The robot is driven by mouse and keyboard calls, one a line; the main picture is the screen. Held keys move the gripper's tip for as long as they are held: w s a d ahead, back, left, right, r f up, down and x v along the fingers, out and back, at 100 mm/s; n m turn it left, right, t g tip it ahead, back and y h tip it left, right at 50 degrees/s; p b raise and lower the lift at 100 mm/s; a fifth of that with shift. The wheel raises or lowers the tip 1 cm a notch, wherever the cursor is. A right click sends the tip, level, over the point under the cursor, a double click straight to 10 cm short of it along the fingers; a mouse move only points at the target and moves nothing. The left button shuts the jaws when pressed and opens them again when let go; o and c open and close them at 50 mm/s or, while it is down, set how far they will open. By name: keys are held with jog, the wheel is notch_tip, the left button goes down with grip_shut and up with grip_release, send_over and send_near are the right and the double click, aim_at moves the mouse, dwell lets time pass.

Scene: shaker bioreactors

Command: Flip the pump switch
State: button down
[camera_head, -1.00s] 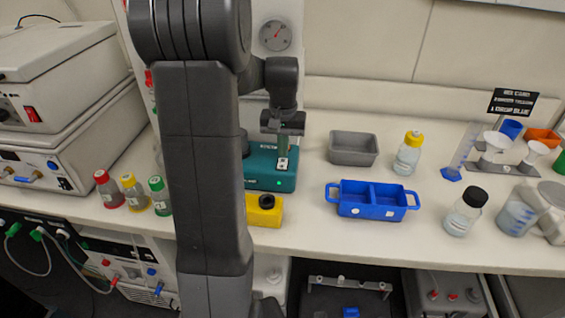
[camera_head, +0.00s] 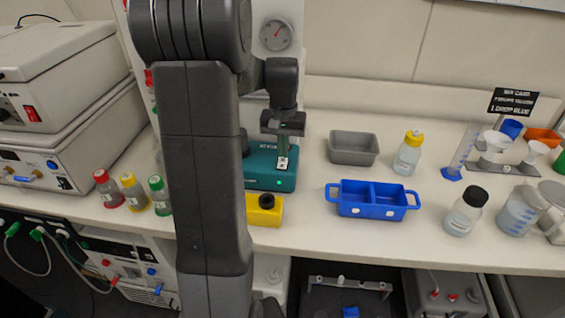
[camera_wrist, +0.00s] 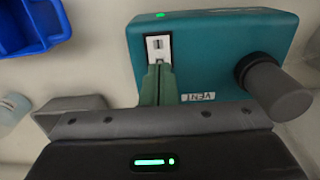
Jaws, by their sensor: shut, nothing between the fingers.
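The teal pump box (camera_head: 262,181) stands on the bench behind my arm, which hides its left part. Its white switch plate (camera_head: 283,163) shows at the right of its top. In the wrist view the teal box (camera_wrist: 215,50) has the white switch (camera_wrist: 158,46) in a dark frame, a "VENT" label and a grey cylinder on the right. My gripper (camera_wrist: 158,72) is shut and empty. Its green fingertips lie right at the lower edge of the switch; I cannot tell if they touch it. In the head view my gripper (camera_head: 283,153) points down at the switch.
A yellow block (camera_head: 264,212) with a black knob stands in front of the pump. A blue two-part tray (camera_head: 372,199), a grey bin (camera_head: 353,148) and a yellow-capped bottle (camera_head: 408,153) stand to the right. Several small capped bottles (camera_head: 133,192) stand left of my arm.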

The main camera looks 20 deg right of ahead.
jog(key=shift+f+b, duration=0.45)
jog(key=shift+f, duration=0.3)
jog(key=shift+r, duration=0.1)
jog(key=shift+r+p, duration=2.9)
jog(key=shift+r, duration=0.6)
jog(key=shift+f, duration=0.15)
notch_tip(320, 180, down, 7)
jog(key=b, duration=0.6)
jog(key=shift+r, duration=0.2)
